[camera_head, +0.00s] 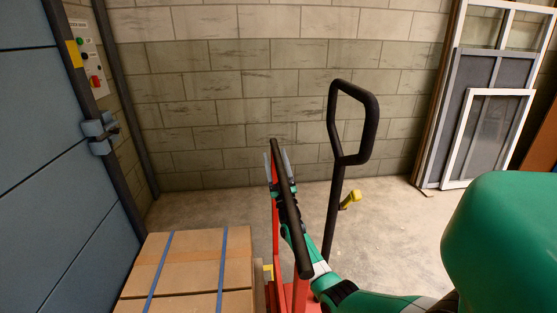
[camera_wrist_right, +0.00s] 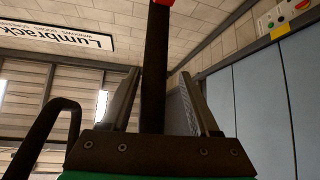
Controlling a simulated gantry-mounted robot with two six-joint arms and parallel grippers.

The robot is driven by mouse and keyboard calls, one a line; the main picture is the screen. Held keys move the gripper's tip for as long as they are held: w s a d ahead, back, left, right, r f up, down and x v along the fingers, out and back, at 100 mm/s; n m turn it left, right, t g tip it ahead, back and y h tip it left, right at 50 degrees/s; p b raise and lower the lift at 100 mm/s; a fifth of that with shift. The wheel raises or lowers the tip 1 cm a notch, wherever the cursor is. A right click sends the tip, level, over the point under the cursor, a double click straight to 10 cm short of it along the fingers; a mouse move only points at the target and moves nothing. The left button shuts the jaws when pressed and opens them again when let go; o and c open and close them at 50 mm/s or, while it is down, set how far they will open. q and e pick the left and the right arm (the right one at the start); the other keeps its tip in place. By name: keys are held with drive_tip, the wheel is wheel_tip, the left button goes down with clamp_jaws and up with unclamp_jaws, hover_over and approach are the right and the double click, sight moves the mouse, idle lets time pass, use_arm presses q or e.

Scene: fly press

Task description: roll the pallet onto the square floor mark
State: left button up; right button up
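Cartons (camera_head: 195,262) with blue straps make up the load at the lower left of the head view; the pallet under them is hidden. Beside them stands a red frame (camera_head: 275,232) topped by a long black bar (camera_head: 291,215). My right gripper (camera_head: 278,165) is at the bar's far end, partly hidden by it. In the right wrist view the black bar (camera_wrist_right: 155,75) stands between the spread fingers of the right gripper (camera_wrist_right: 160,85), with gaps showing on both sides. My left gripper and the square floor mark are not in view.
A black loop handle (camera_head: 350,125) rises just right of the bar. A blue panelled door (camera_head: 60,150) with a control box (camera_head: 88,62) is on the left. A block wall closes the back. Framed screens (camera_head: 490,130) lean at the right. Bare concrete floor (camera_head: 385,235) shows between.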

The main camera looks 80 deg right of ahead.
drive_tip(key=shift+s+d, duration=0.1)
drive_tip(key=shift+s, duration=0.25)
drive_tip(key=shift+s+a+f, duration=0.1)
drive_tip(key=shift+a+f, duration=0.25)
drive_tip(key=p+v, duration=0.2)
drive_tip(key=v, duration=0.8)
drive_tip(key=shift+a+f, duration=0.2)
drive_tip(key=shift+a, duration=0.05)
